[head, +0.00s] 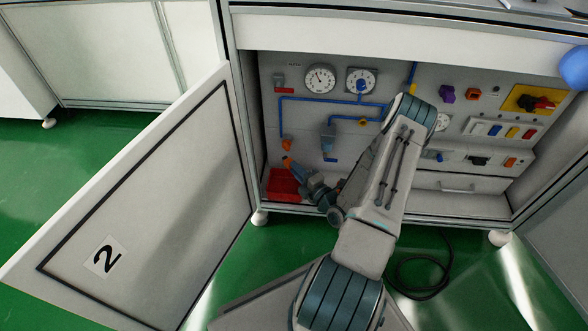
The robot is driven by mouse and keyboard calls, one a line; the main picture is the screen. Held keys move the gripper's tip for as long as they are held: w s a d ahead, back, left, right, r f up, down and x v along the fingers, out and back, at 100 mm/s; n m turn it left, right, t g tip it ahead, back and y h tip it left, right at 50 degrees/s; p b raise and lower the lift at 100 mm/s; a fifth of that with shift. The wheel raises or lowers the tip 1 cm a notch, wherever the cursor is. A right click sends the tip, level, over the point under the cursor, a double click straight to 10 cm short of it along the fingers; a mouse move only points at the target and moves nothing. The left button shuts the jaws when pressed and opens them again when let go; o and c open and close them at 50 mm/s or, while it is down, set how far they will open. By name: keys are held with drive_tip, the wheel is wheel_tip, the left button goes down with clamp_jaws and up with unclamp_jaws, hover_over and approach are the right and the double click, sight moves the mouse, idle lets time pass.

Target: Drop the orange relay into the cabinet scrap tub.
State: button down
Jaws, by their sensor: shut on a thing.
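The red scrap tub (283,187) stands on the cabinet floor at the left, just inside the opening. My gripper (289,163) reaches into the cabinet, low and to the left. It is shut on a small orange piece, the orange relay (286,160), at its tip. In the picture the relay shows just above the tub's upper right edge. I cannot tell from this view whether it is directly over the tub. The fingers are small and partly hidden by my wrist.
The cabinet door (150,195), marked 2, is open at the left. Behind my gripper, the back panel carries blue pipes (330,101), gauges (319,79) and an orange fitting (287,145). A drawer (458,184) is at the lower right. A black cable (424,290) lies on the floor.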

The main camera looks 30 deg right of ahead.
drive_tip(key=shift+f+b, duration=1.8)
drive_tip(key=shift+f, duration=0.95)
drive_tip(key=c, duration=1.2)
unclamp_jaws()
drive_tip(key=shift+c, duration=0.2)
drive_tip(key=shift+r, duration=0.15)
drive_tip(key=s+d+r+p, duration=0.7)
drive_tip(key=s+r, duration=0.2)
drive_tip(key=r, duration=0.1)
drive_tip(key=shift+d+r, duration=0.35)
drive_tip(key=shift+r, duration=0.05)
